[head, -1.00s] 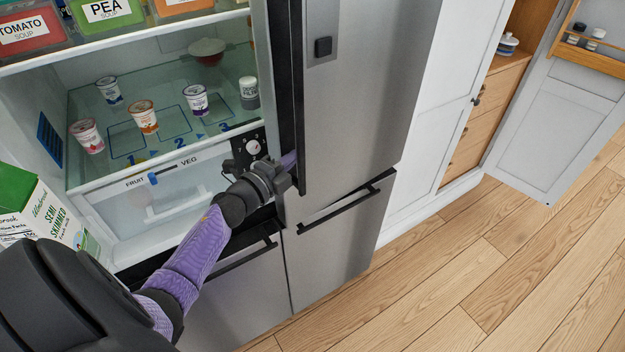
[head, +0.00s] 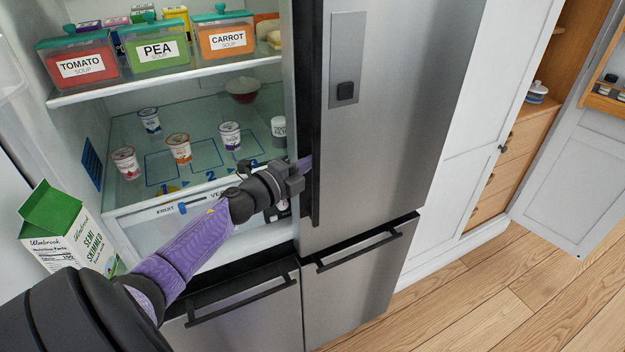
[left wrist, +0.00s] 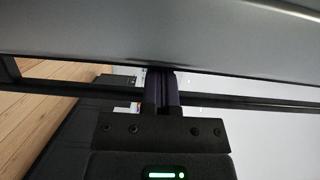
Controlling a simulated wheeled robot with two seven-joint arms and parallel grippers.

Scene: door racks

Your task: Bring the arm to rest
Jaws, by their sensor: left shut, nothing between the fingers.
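My left arm comes in from the lower left in the head view. My left gripper (head: 302,164) is at the inner edge of the steel fridge door (head: 385,140), beside the dark strip along that edge. Its fingers are partly hidden by the wrist and door edge. In the left wrist view the two purple fingers (left wrist: 162,88) are together with nothing between them, close to a grey panel (left wrist: 160,35). I cannot tell whether they touch it. My right gripper is not in view.
The open fridge holds soup tubs (head: 158,52) on an upper shelf and several yogurt pots (head: 179,148) below. A milk carton (head: 65,232) stands near my arm. Drawer handles (head: 365,244) stick out below. Wooden floor (head: 500,300) at right is clear.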

